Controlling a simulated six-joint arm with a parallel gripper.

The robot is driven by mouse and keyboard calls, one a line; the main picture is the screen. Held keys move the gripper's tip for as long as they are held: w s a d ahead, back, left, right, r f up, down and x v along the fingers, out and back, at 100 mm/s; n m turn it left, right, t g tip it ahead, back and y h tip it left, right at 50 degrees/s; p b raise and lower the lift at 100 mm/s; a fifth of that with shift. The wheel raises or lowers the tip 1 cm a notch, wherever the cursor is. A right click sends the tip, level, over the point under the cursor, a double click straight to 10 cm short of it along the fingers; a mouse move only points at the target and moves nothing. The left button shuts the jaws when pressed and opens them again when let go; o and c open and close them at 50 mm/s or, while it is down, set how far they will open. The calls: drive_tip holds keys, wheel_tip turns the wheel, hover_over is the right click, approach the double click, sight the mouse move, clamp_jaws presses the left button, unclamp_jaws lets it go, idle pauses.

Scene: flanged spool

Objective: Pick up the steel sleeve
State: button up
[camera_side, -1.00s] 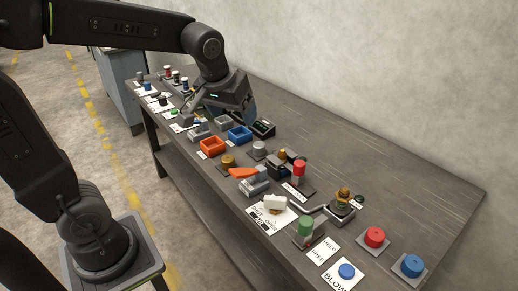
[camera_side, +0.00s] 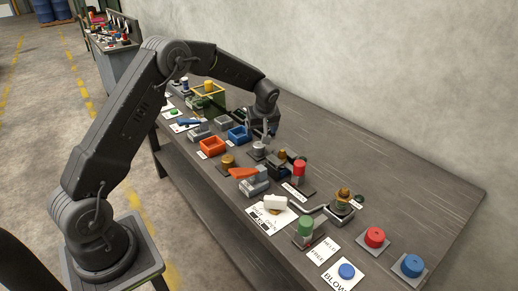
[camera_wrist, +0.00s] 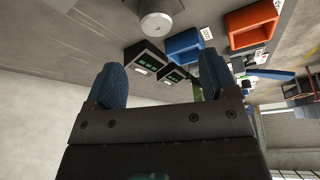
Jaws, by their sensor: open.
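A short grey metal cylinder, which looks like the steel sleeve, stands on a flat plate in the middle of the bench (camera_side: 258,149). In the wrist view the cylinder shows at the top edge, partly cut off (camera_wrist: 157,20). My gripper (camera_side: 262,132) is just behind and above it in the side view. In the wrist view my gripper (camera_wrist: 162,75) has its two blue-padded fingers wide apart with nothing between them. The cylinder lies beyond the fingertips, and I cannot tell the exact gap.
A blue bin (camera_side: 238,134) and an orange bin (camera_side: 212,146) stand left of the cylinder. A brass piece (camera_side: 228,161), an orange-handled clamp (camera_side: 247,173) and a red cylinder (camera_side: 299,168) stand nearby. The bench's back right (camera_side: 400,185) is clear.

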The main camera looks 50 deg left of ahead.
sight(259, 145)
drive_tip(key=x, duration=0.6)
drive_tip(key=shift+x, duration=2.65)
drive_tip(key=shift+w+d, duration=0.1)
drive_tip(key=shift+w, duration=0.1)
drive_tip(key=shift+c, duration=0.4)
drive_tip(key=c, duration=0.9)
